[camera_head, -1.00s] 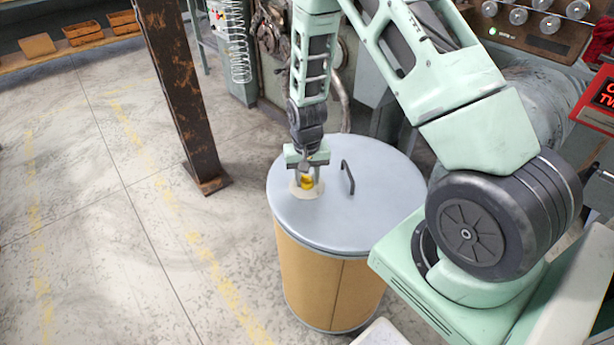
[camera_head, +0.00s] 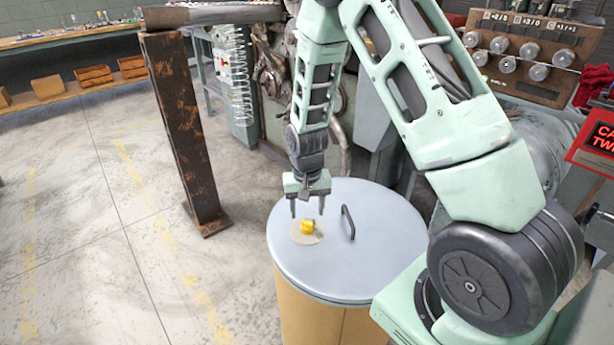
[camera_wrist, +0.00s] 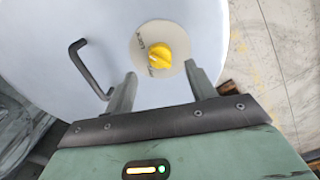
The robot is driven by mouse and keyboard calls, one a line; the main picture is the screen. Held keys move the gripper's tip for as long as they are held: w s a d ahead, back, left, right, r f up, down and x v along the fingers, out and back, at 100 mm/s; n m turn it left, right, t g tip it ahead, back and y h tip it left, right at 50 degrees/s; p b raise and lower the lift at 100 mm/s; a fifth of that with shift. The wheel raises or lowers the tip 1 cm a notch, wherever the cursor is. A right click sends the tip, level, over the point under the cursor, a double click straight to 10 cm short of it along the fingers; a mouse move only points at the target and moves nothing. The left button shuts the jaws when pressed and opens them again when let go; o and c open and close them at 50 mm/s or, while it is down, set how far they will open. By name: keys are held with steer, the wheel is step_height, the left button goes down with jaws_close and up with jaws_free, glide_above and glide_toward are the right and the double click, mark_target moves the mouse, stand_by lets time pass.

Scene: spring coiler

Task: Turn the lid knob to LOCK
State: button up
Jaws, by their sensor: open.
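The yellow lid knob (camera_head: 307,227) stands on a round beige dial plate on the grey lid (camera_head: 345,272) of a tan drum. It also shows in the wrist view (camera_wrist: 157,58), with lettering at two places on the plate; one label reads like LOCK, the other is too small to be sure of. Which label the knob points at I cannot tell for certain. My gripper (camera_head: 307,213) is open and empty, above the knob and apart from it. In the wrist view its fingers (camera_wrist: 160,85) are spread, with the knob beyond the gap between them.
A black lid handle (camera_head: 348,222) rises just right of the knob. A rusty steel post (camera_head: 187,130) stands to the left of the drum. Machinery and a hanging spring (camera_head: 238,80) are behind. The floor at left is clear.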

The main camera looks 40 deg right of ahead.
mark_target(307, 223)
step_height(307, 223, up, 12)
steer(key=shift+r+p, duration=0.15)
steer(key=shift+p, duration=0.25)
steer(key=shift+a, duration=0.1)
steer(key=s+a+r+n+p, duration=0.1)
steer(key=s+a+r+n, duration=0.15)
steer(key=a, duration=0.25)
steer(key=s+a+r+n+y+p, duration=0.1)
steer(key=s+a+r, duration=0.2)
steer(key=a, duration=0.3)
steer(key=s+a+r+n+p, duration=0.1)
steer(key=s+a+r+n, duration=0.15)
steer(key=a, duration=0.25)
steer(key=s+a+r+n+p, duration=0.1)
steer(key=s+a+r+n, duration=0.2)
steer(key=s, duration=0.5)
steer(key=s+a+r+n+p, duration=0.2)
steer(key=s+a+r+n, duration=0.2)
steer(key=s, duration=0.4)
steer(key=shift+a, duration=0.5)
